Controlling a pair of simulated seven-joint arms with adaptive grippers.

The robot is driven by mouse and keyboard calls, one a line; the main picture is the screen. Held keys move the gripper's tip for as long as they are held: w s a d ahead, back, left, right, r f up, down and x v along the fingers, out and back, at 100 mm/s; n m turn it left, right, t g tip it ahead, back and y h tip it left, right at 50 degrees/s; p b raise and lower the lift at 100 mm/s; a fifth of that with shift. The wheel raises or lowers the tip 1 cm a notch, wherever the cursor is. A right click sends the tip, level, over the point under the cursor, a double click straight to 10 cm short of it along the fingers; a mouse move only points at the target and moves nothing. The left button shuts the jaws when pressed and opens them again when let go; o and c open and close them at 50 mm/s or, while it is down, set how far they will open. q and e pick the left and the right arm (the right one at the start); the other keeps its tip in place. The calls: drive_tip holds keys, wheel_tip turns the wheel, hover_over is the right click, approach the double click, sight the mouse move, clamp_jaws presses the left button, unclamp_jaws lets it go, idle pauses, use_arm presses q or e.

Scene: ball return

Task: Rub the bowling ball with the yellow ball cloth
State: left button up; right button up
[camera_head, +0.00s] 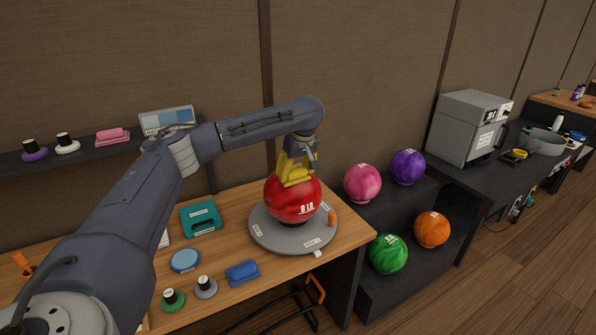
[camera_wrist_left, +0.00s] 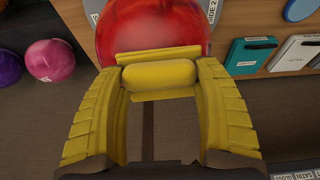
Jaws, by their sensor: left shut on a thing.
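The red bowling ball (camera_head: 293,201) sits on a round grey turntable (camera_head: 262,232) on the wooden bench. My left gripper (camera_head: 297,176) is just above the ball, pointing down at its top. In the left wrist view the yellow fingers (camera_wrist_left: 160,78) are shut on the yellow ball cloth (camera_wrist_left: 158,60). The cloth lies against or very close to the red ball (camera_wrist_left: 150,25); I cannot tell which for sure. The fingers and cloth hide part of the ball's top. My right gripper does not show.
A teal case (camera_head: 201,218), a blue disc (camera_head: 185,261), a folded blue cloth (camera_head: 242,272) and small bottles (camera_head: 206,286) stand left of the turntable. Pink (camera_head: 362,183), purple (camera_head: 408,167), green (camera_head: 388,253) and orange (camera_head: 432,229) balls rest on a dark rack at right.

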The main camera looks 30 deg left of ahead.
use_arm(q)
drive_tip(key=shift+f, duration=0.1)
drive_tip(key=shift+v, duration=3.05)
drive_tip(key=v, duration=0.3)
drive_tip(key=shift+a, duration=0.1)
